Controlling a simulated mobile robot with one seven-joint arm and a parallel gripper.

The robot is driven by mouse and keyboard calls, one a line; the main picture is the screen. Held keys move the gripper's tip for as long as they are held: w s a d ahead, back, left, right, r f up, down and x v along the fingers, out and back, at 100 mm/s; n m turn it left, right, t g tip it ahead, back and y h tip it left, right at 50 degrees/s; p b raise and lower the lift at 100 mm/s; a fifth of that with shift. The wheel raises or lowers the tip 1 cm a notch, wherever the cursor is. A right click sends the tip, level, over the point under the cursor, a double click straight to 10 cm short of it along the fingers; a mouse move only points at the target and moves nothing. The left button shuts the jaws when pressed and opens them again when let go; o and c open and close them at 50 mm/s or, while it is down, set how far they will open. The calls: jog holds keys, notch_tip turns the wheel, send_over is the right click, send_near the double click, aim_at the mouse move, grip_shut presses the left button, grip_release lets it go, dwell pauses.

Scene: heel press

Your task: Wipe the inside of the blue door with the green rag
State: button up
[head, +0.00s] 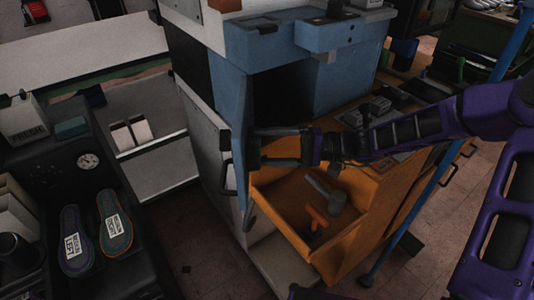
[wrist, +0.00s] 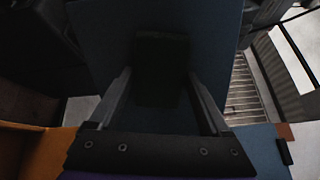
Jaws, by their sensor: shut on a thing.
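The blue door (head: 238,150) stands swung open at the left front of the blue press, seen nearly edge-on in the head view. In the wrist view its dark blue face (wrist: 105,40) fills the middle. My gripper (head: 264,147) points left at the door's inner side. It is shut on the green rag, a dark block (wrist: 160,68) between the fingers in the wrist view. Only a sliver of the rag (head: 259,156) shows in the head view. The rag is at or very near the door face; I cannot tell whether it touches.
Below my gripper, an open orange drawer (head: 285,205) holds a grey-headed mallet (head: 328,190) and an orange tool (head: 315,217). The blue press body (head: 335,85) stands behind. A black bench at left carries two insoles (head: 115,220). A blue pole (head: 425,205) stands at right.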

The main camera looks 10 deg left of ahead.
jog(key=w+a+b, duration=0.1)
jog(key=w+a, duration=0.1)
jog(key=w, duration=0.6)
jog(key=shift+w+a, duration=0.15)
jog(key=shift+w, duration=0.1)
dwell(0.4)
jog(key=shift+s, duration=0.1)
jog(key=s+d+p, duration=0.2)
jog(key=s+d, duration=0.1)
jog(key=s, duration=0.8)
jog(key=shift+s, duration=0.3)
dwell(0.5)
jog(key=shift+p+v, duration=0.75)
jog(key=shift+v, duration=2.2)
jog(key=shift+w+d, duration=0.1)
